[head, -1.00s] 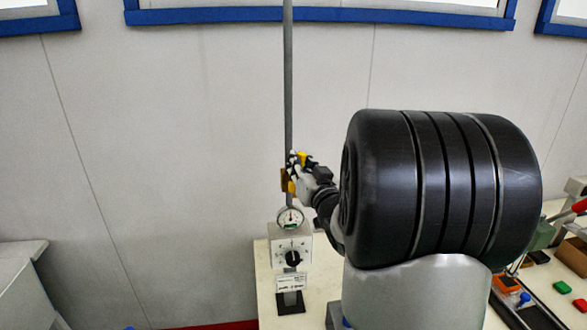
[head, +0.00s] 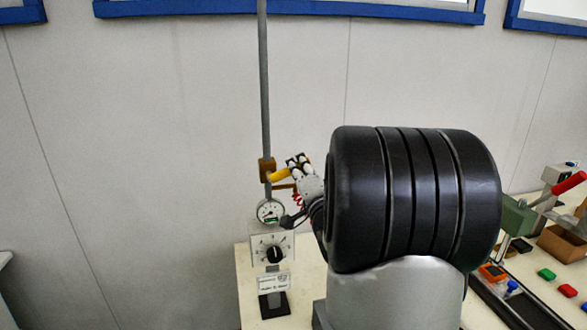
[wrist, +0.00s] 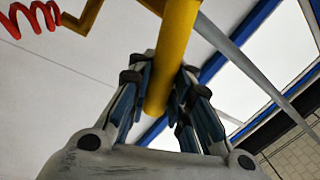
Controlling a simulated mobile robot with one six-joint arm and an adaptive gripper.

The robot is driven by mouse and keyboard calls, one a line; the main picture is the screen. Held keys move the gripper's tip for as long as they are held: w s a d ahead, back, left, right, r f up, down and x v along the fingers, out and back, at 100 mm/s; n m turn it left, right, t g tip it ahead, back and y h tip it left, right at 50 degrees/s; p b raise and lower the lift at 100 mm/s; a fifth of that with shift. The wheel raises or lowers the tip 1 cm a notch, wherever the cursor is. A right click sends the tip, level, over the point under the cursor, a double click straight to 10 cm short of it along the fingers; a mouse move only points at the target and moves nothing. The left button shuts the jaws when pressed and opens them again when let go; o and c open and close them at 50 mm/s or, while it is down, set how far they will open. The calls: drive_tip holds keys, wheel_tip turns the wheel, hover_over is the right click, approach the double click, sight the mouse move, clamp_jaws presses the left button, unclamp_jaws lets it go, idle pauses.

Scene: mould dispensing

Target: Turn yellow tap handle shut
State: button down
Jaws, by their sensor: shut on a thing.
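The yellow tap handle (head: 280,174) sticks out sideways to the right from the brass valve body (head: 266,167) on the grey vertical pipe (head: 264,90). It points roughly across the pipe, with its outer end slightly raised. My gripper (head: 298,165) is at the handle's outer end. In the wrist view the yellow handle (wrist: 176,45) runs between the fingers of my gripper (wrist: 162,80), which are shut on it from both sides. The handle's far end and the valve body are out of that view.
Below the valve is a round gauge (head: 270,211) above a white box with a black knob (head: 274,254) on the bench (head: 247,290). A red coiled hose (wrist: 35,16) hangs close by. A green press with a red lever (head: 568,183) stands at the right.

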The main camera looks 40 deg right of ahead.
drive_tip(key=shift+s+d+f+m+g+h+b, duration=0.15)
drive_tip(key=shift+f+m+h+b, duration=0.3)
drive_tip(key=shift+f+m+b, duration=0.6)
drive_tip(key=shift+s+d+f+m+g+h+b, duration=0.15)
drive_tip(key=shift+f+m+h+b, duration=0.4)
drive_tip(key=shift+m, duration=1)
drive_tip(key=shift+w+a+f, duration=0.1)
drive_tip(key=shift+f, duration=0.1)
drive_tip(key=c, duration=1.5)
unclamp_jaws()
drive_tip(key=shift+r, duration=0.2)
drive_tip(key=shift+o, duration=0.2)
drive_tip(key=v, duration=0.7)
drive_tip(key=shift+s, duration=0.3)
drive_tip(key=shift+a, duration=0.1)
